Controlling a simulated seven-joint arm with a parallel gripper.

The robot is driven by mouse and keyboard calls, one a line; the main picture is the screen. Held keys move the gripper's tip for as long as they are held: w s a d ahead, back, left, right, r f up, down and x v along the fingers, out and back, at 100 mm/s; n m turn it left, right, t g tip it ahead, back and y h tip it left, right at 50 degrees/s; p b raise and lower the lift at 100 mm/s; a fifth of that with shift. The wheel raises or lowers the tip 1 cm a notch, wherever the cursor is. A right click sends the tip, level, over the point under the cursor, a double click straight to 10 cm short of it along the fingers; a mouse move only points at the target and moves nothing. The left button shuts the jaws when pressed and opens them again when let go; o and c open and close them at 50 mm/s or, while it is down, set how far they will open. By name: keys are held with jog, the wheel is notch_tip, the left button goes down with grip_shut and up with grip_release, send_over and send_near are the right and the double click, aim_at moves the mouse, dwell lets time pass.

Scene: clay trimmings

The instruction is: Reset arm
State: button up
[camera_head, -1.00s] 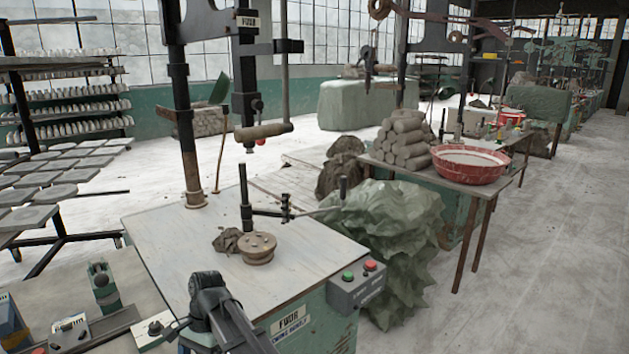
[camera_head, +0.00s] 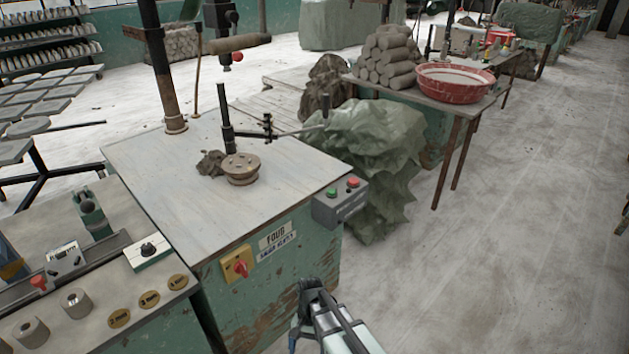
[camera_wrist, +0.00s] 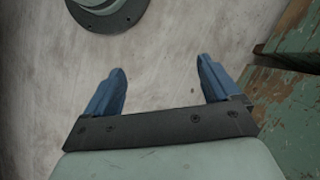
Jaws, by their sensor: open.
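My gripper (camera_wrist: 162,66) shows in the wrist view with its two blue fingers spread apart and nothing between them. Below the fingertips there is bare, stained floor. In the head view my arm (camera_head: 332,318) is at the bottom centre, in front of the worn green machine cabinet and clear of its top; the fingers cannot be made out there. A dark clump of clay trimmings (camera_head: 210,163) lies on the pale worktop (camera_head: 180,210), against the left side of the round brass disc (camera_head: 241,168).
The green cabinet's side (camera_wrist: 285,108) is close on the right in the wrist view. A control box (camera_head: 340,203) juts from the worktop's corner. A bench with gauges (camera_head: 150,252) stands at left. A covered heap (camera_head: 370,160) stands behind. Floor at right is clear.

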jog(key=s+d+f+n, duration=0.1)
jog(key=s+d+f, duration=0.6)
jog(key=s+d, duration=0.2)
jog(key=s+d+f+n+g, duration=0.1)
jog(key=s+d+f, duration=0.6)
jog(key=s+d, duration=0.3)
jog(key=s, duration=0.3)
jog(key=shift+s+g, duration=0.15)
jog(key=shift+g, duration=0.15)
